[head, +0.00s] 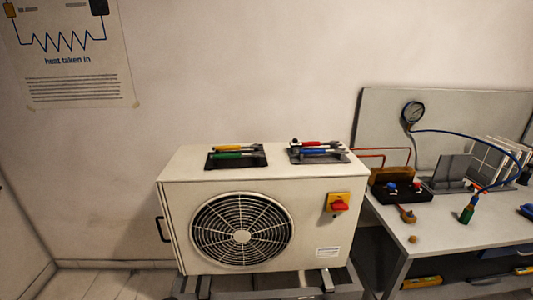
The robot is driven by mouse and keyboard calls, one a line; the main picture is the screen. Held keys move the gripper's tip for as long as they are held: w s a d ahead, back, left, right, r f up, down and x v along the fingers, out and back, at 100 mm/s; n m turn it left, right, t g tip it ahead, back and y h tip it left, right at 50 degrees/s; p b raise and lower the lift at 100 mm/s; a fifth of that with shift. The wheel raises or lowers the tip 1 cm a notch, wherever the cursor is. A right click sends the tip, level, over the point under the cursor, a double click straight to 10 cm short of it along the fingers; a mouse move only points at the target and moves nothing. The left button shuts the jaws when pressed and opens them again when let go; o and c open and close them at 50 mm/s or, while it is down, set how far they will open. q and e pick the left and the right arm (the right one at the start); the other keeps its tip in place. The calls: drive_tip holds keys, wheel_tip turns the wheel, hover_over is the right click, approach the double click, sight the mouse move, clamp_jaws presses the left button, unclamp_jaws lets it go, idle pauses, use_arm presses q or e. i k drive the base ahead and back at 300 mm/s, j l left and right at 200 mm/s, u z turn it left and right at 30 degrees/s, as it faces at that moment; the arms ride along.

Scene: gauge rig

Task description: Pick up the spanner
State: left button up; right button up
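Several hand tools with coloured handles lie on two dark mats on top of a cream fan unit (172,176). On the left mat (213,164) lie a yellow-handled tool (230,148) and a green-handled tool (228,155). On the right mat (336,158) lie a red-handled tool (314,143) and a blue-handled tool (315,152). Their metal ends are small and overlap, so I cannot tell which one is the spanner. Neither of my grippers shows clearly in the head view.
A grey bench (440,235) stands at the right, with a pressure gauge (412,112), a blue hose (470,135), a black block with coloured knobs (403,191) and a green-handled fitting (466,214). A red switch (339,205) sticks out of the unit's front. The unit's top is bare between the mats.

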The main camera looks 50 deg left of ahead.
sight(261, 154)
drive_tip(key=u, duration=1.85)
drive_tip(key=z, duration=1.3)
drive_tip(key=i+l, duration=0.2)
drive_tip(key=i, duration=0.3)
drive_tip(key=i+l+u, duration=0.15)
drive_tip(key=i, duration=0.3)
drive_tip(key=i+l, duration=0.25)
drive_tip(key=i, duration=0.2)
drive_tip(key=i+l+u, duration=0.15)
drive_tip(key=i, duration=0.35)
drive_tip(key=l, duration=0.1)
